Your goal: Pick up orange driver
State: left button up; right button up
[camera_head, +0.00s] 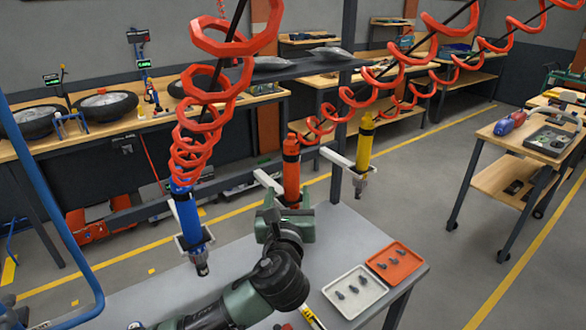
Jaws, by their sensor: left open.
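The orange driver (291,168) hangs upright from a coiled red hose, in a white bracket (268,181) above the grey table. My left gripper (287,212) is green and open, at the driver's lower end. Its fingers overlap the bottom of the driver in the picture, and the tip is hidden behind them. I cannot tell whether they touch it. My right gripper is not in view.
A blue driver (188,222) hangs to the left and a yellow driver (364,147) to the right, both in brackets. A white tray (372,306) and an orange tray (411,257) with small dark parts lie on the grey table (345,240).

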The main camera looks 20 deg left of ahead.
aim_at(290, 180)
pick_arm(q)
jog(key=shift+w+a+r+m, duration=0.2)
jog(key=shift+w+r, duration=0.15)
jog(key=shift+w, duration=0.2)
jog(key=shift+w+a+r+m, duration=0.1)
jog(key=shift+w+r+m, duration=0.15)
jog(key=shift+w, duration=0.3)
jog(key=shift+w+r+p, duration=0.4)
jog(key=shift+r+p, duration=0.1)
jog(key=shift+p, duration=0.3)
jog(key=shift+w+p, duration=0.35)
jog(key=shift+w, duration=0.35)
jog(key=x, duration=0.2)
jog(key=shift+w+a+f+p, duration=0.1)
jog(key=shift+w+f+p, duration=0.2)
jog(key=shift+w, duration=0.1)
jog(key=shift+w+a+f, duration=0.1)
jog(key=shift+w, duration=0.3)
jog(key=shift+s, duration=0.1)
grip_shut()
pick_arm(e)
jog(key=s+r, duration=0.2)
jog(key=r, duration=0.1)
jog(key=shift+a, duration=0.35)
